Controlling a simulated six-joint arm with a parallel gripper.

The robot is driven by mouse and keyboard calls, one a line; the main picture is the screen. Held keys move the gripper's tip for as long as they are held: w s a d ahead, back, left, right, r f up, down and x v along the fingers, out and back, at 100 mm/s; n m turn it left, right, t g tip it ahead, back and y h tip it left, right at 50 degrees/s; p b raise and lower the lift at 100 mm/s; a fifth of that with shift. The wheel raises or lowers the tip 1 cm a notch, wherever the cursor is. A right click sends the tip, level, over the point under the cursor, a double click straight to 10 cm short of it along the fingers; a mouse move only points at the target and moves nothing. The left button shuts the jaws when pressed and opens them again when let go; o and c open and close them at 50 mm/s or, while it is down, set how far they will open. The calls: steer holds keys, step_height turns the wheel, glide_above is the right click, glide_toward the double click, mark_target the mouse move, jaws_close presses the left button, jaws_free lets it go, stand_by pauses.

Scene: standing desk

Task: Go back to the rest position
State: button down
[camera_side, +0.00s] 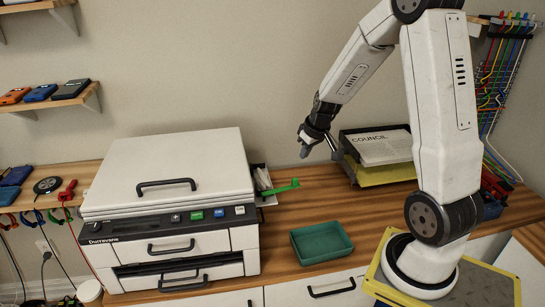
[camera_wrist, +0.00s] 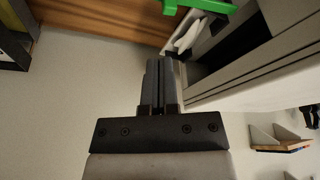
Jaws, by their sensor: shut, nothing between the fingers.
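A green tray (camera_side: 321,242) lies empty at the desk's front. A paper tray (camera_side: 352,168) with papers stands behind. Cables (camera_side: 490,75) hang at right.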

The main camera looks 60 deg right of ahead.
steer(key=s+a+n+g+y, duration=0.15)
steer(key=s+a, duration=0.25)
steer(key=a, duration=0.7)
steer(key=s+a+n+t+h, duration=0.1)
steer(key=s+a+n, duration=0.15)
steer(key=a, duration=0.95)
steer(key=w+d+r+m+g, duration=0.25)
steer(key=w+d+m, duration=0.25)
steer(key=w+d, duration=0.75)
steer(key=w+d+f+m+g+y, duration=0.1)
steer(key=w+d, duration=0.1)
steer(key=d, duration=0.5)
steer(key=w+d+f+m+g+y, duration=0.1)
steer(key=w+d+g, duration=0.1)
steer(key=d, duration=0.6)
steer(key=shift+m, duration=0.4)
steer(key=shift+f, duration=0.15)
steer(key=s+a+f, duration=0.3)
steer(key=s+f, duration=0.2)
steer(key=f, duration=0.4)
steer(key=shift+a+f, duration=0.25)
steer(key=shift+a, duration=0.1)
steer(key=shift+s, duration=0.15)
